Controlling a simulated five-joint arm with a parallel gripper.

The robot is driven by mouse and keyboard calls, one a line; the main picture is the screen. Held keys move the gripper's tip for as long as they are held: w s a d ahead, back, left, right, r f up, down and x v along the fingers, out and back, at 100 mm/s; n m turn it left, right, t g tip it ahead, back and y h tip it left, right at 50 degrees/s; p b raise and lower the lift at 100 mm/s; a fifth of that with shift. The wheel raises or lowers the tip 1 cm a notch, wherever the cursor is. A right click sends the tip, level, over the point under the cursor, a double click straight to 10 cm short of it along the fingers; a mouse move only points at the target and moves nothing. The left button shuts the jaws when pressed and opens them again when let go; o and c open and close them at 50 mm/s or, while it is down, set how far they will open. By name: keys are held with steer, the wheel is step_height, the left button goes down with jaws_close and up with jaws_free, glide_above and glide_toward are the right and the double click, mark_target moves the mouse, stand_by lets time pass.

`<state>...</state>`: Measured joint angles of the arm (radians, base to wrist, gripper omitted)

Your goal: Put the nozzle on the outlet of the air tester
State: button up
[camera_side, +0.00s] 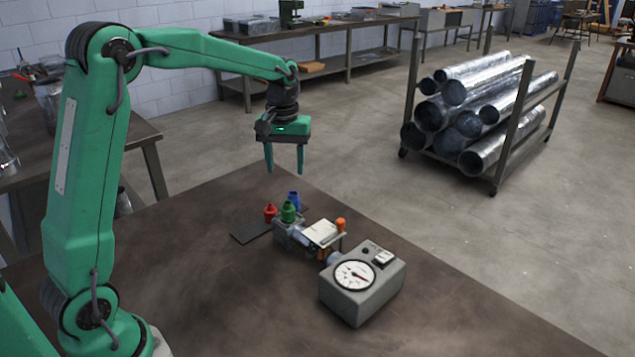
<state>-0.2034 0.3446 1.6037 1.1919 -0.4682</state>
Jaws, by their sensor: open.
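My gripper (284,172) is open and empty, its two fingers pointing down above the far part of the brown table. Below it stand small nozzle-shaped pieces: a red one (270,213), a green one (289,212) and a blue one (294,198), partly hidden behind the green. They are apart from the fingers. I cannot tell which is the nozzle meant. The air tester (376,294) looks to be the grey box with a round white dial, at the right of the table. A short grey stub (331,258) at its upper left may be the outlet; its opening is not clear.
A grey fixture with a pale top (320,233) and an orange knob (340,225) stands between the coloured pieces and the tester. A dark flat plate (250,232) lies at the left. The table's front is clear. A rack of metal ducts (480,110) stands on the floor beyond.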

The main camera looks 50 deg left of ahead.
steer(key=s+d+r+m+t, duration=0.1)
steer(key=s+d+r+m, duration=0.15)
steer(key=s, duration=0.35)
steer(key=s+d+r+m+t, duration=0.1)
steer(key=s+d+r+t, duration=0.1)
steer(key=s+d+r, duration=0.3)
steer(key=s+d+f+m+t, duration=0.1)
steer(key=s+m, duration=0.1)
steer(key=s, duration=0.4)
steer(key=s+d+f+m+t, duration=0.1)
steer(key=s+m, duration=0.1)
steer(key=s, duration=0.4)
steer(key=shift+s+f+t, duration=0.3)
steer(key=shift+f, duration=0.05)
